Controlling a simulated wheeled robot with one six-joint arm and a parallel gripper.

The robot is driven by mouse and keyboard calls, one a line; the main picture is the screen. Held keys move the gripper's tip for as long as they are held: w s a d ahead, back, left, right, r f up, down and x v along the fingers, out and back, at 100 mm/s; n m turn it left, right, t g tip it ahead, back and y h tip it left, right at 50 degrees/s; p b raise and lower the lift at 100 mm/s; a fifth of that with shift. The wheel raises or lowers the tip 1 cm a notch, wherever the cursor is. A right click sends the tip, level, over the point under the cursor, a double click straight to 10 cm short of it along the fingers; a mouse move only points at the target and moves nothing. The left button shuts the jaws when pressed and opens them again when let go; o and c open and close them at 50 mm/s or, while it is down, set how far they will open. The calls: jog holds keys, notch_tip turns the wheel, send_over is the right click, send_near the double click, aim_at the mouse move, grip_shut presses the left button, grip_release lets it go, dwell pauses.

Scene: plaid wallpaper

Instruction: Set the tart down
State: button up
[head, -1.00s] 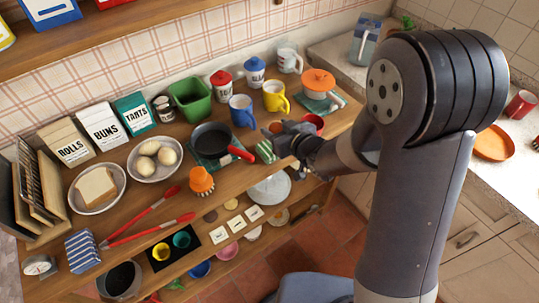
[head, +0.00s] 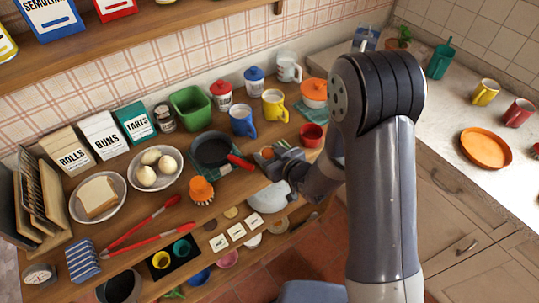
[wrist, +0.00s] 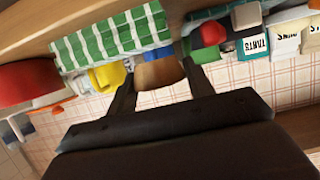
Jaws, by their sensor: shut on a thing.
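My gripper (head: 275,160) is shut on the tart (head: 267,153), a small orange-brown round. In the wrist view the tart (wrist: 158,73) sits between the two fingers of the gripper (wrist: 157,88). The gripper is over the front right part of the wooden counter, right of the black pan (head: 211,149) and in front of the blue mug (head: 242,120). A green-and-white striped cloth (wrist: 115,32) lies close to the tart in the wrist view. In the head view my gripper hides that spot. I cannot tell whether the tart touches anything below.
A red bowl (head: 311,135) stands just right of my gripper. The pan's red handle (head: 240,162) points toward it from the left. A lower shelf holds several small items.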

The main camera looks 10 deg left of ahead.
jog(key=shift+f, duration=0.55)
jog(key=shift+f, duration=0.25)
jog(key=o, duration=0.7)
jog(key=shift+r, duration=0.1)
jog(key=shift+r, duration=0.1)
